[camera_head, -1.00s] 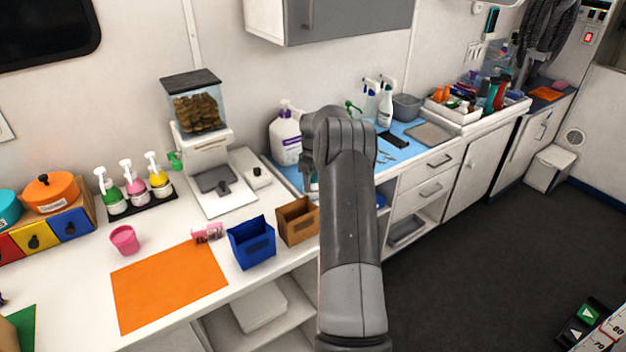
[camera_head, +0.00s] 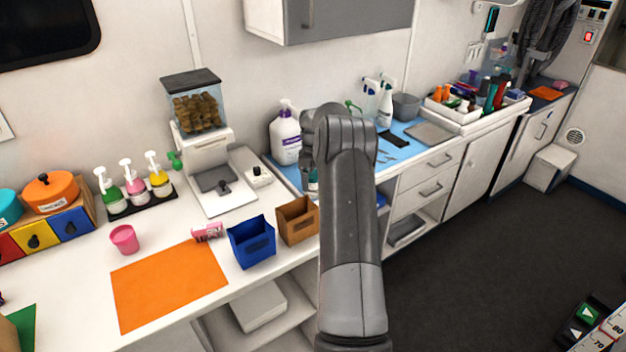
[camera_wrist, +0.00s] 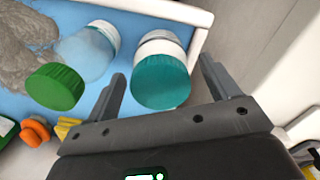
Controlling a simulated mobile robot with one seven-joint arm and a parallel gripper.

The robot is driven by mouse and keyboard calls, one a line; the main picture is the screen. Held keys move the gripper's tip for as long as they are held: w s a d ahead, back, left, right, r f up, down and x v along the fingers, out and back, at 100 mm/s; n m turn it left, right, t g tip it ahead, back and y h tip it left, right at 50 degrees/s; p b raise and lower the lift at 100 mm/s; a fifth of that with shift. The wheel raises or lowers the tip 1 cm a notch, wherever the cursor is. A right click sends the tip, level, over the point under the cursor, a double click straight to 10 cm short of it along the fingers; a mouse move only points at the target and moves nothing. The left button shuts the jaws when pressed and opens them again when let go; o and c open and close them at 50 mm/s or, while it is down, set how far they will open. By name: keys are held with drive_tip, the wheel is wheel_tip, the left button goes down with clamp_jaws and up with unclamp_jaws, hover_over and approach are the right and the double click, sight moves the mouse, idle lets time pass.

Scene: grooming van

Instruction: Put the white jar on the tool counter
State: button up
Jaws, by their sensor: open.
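The white jar (camera_wrist: 160,48) with a teal lid (camera_wrist: 161,82) is in the wrist view, on a blue surface with a white raised rim. My gripper (camera_wrist: 163,72) is open, with one finger on each side of the jar and visible gaps beside the lid. In the head view my arm hides the gripper; a small bit of the jar (camera_head: 313,184) shows at the arm's left edge. The blue-covered counter (camera_head: 398,150) runs behind and right of my arm. I cannot tell which surface is the tool counter.
A pump bottle (camera_head: 285,138), a brown bin (camera_head: 297,222) and a blue bin (camera_head: 252,243) are near my arm. An orange mat (camera_head: 168,287) lies at left.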

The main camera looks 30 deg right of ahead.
wheel_tip(320, 180, up, 10)
drive_tip(key=s+a+r+m+t, duration=0.1)
drive_tip(key=s+a+r, duration=0.45)
drive_tip(key=a, duration=0.25)
drive_tip(key=s+a+r+t+h, duration=0.1)
drive_tip(key=s+a+r, duration=0.3)
drive_tip(key=a+r, duration=0.35)
drive_tip(key=s+a+r+m+t, duration=0.1)
drive_tip(key=s+a+r, duration=0.45)
drive_tip(key=a, duration=0.25)
drive_tip(key=s+a+f+m+t, duration=0.1)
drive_tip(key=s+a, duration=0.3)
drive_tip(key=s, duration=0.4)
drive_tip(key=s+a+f+m, duration=0.1)
drive_tip(key=s+a, duration=0.3)
drive_tip(key=s, duration=0.4)
drive_tip(key=s+a+f+m+t+y, duration=0.1)
drive_tip(key=s+a, duration=0.3)
drive_tip(key=s, duration=0.4)
drive_tip(key=shift+s+f+t, duration=0.2)
drive_tip(key=shift+f+t, duration=0.1)
drive_tip(key=shift+f, duration=0.45)
